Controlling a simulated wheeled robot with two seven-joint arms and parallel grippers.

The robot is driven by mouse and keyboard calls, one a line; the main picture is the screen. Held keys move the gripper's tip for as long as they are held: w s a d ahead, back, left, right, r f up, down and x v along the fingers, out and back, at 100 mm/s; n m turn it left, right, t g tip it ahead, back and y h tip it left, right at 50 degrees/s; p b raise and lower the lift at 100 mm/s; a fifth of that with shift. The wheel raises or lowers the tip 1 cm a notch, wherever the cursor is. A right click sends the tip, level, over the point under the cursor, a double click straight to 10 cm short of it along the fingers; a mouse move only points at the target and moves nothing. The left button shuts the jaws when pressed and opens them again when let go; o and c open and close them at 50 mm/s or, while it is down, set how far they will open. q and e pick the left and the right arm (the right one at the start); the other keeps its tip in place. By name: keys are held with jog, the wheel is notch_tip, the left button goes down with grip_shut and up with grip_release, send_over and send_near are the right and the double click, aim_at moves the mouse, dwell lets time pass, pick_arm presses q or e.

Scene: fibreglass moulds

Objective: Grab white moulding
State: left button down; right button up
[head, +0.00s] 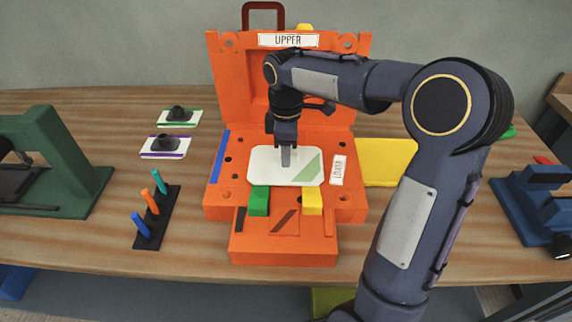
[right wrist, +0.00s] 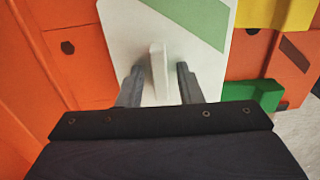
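The white moulding (head: 264,168), a flat plate with a green corner patch, lies in the lower half of the orange mould (head: 220,200). In the right wrist view the white moulding (right wrist: 125,38) has an upright white tab (right wrist: 158,72). My right gripper (head: 286,160) points down over the middle of the plate. In the right wrist view my right gripper (right wrist: 160,84) is open, with one finger on each side of the tab and a gap to both. My left gripper is not in view.
A green block (head: 259,201) and a yellow block (head: 312,201) sit at the plate's front edge. The mould's upright half (head: 226,75) stands behind. A peg rack (head: 155,225) and two small plates (head: 163,147) (head: 180,119) are left. A yellow panel (head: 390,160) is right.

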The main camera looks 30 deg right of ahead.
grip_shut()
jog(key=shift+r, duration=0.15)
